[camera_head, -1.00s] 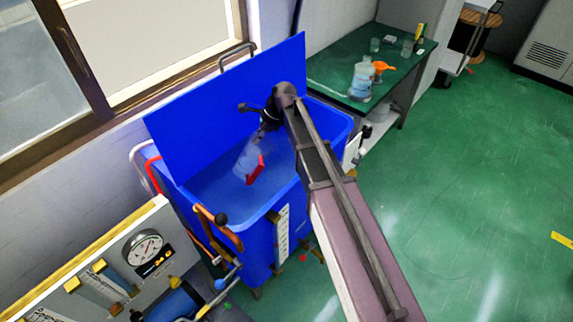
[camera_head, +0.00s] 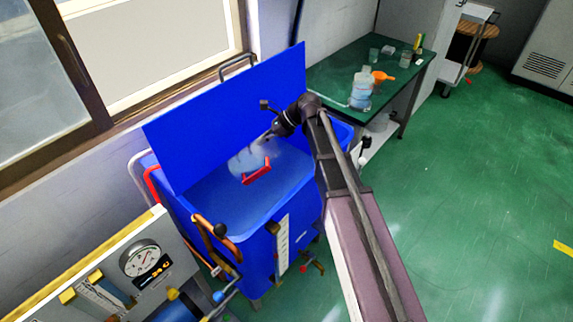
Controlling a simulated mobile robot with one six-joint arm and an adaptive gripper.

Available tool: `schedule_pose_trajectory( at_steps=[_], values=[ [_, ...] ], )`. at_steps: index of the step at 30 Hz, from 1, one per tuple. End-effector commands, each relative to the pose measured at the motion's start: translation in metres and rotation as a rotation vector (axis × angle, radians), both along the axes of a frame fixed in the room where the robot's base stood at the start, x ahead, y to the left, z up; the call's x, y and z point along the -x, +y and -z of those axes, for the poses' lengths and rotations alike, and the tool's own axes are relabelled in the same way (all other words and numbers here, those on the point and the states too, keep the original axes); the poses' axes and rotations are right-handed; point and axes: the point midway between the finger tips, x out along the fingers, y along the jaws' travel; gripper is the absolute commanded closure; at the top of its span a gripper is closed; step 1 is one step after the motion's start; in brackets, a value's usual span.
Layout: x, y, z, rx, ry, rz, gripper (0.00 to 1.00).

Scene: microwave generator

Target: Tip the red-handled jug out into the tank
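The clear jug (camera_head: 243,164) with its red handle (camera_head: 257,173) is held above the blue tank (camera_head: 226,223), inside its rim outline in the head view. The jug is tilted well over, close to lying on its side, with the handle towards the front right. My gripper (camera_head: 270,134) reaches in from the right and meets the upper right end of the jug. Its fingers are small and dark here, and their hold appears closed on the jug. The tank's blue lid (camera_head: 225,115) stands open behind. I cannot tell whether liquid is leaving the jug.
A green bench (camera_head: 329,79) at the back right carries a clear bottle (camera_head: 361,88), an orange funnel (camera_head: 381,76) and small glasses. A gauge panel (camera_head: 141,258) and pipes stand at the front left.

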Motion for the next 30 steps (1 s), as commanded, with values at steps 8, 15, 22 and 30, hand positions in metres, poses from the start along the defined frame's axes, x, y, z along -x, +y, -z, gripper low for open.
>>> schedule_pose_trajectory(
  at_steps=[8,15,22,30],
  values=[
    [0.000,-0.001,-0.010,-0.038,0.007,0.000,1.00],
    [0.000,-0.001,-0.018,-0.070,0.012,0.001,1.00],
    [0.000,-0.001,-0.020,-0.101,0.017,0.000,1.00],
    [0.000,-0.002,-0.022,-0.137,0.022,0.000,1.00]
  ],
)
